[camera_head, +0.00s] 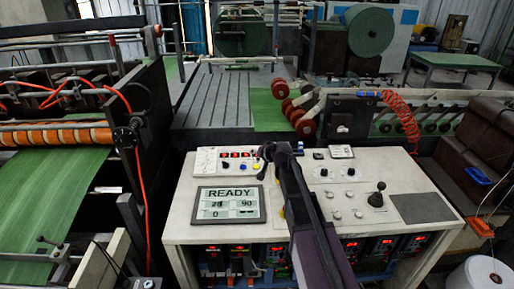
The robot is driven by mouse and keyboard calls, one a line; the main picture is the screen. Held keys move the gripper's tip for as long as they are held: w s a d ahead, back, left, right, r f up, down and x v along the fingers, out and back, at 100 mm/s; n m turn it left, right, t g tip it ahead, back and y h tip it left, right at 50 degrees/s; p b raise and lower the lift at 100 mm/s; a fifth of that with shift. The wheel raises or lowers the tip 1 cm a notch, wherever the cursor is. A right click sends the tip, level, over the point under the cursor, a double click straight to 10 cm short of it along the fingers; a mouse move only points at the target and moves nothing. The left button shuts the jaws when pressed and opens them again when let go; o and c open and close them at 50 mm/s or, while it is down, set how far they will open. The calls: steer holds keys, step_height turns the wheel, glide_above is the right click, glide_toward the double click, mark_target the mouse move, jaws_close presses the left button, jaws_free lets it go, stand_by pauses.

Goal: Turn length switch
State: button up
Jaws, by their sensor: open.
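The control console (180,222) has a pale top with several knobs and switches. I cannot tell which one is the length switch. A small panel (204,160) with red displays and coloured buttons lies at the console's back left. A screen (228,204) below it reads READY, with 20, 90 and 0. Dark knobs (323,172) sit to the right of my arm. My gripper (264,164) is open above the back middle of the console, at the right end of the small panel. My arm hides part of the console top behind it, and contact cannot be judged.
A black joystick (376,198) stands upright at the console's right. A machine with green sheet (50,205) and orange hoses is at left. Red rollers (293,108) and a red coiled hose (402,120) are behind the console. A brown block (485,140) is at right.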

steer(key=shift+s+r+p, duration=0.2)
steer(key=shift+r+p, duration=0.6)
steer(key=shift+r, duration=0.1)
steer(key=shift+s+r+p, duration=0.2)
steer(key=shift+r+p, duration=0.6)
steer(key=shift+r, duration=0.1)
jaws_close()
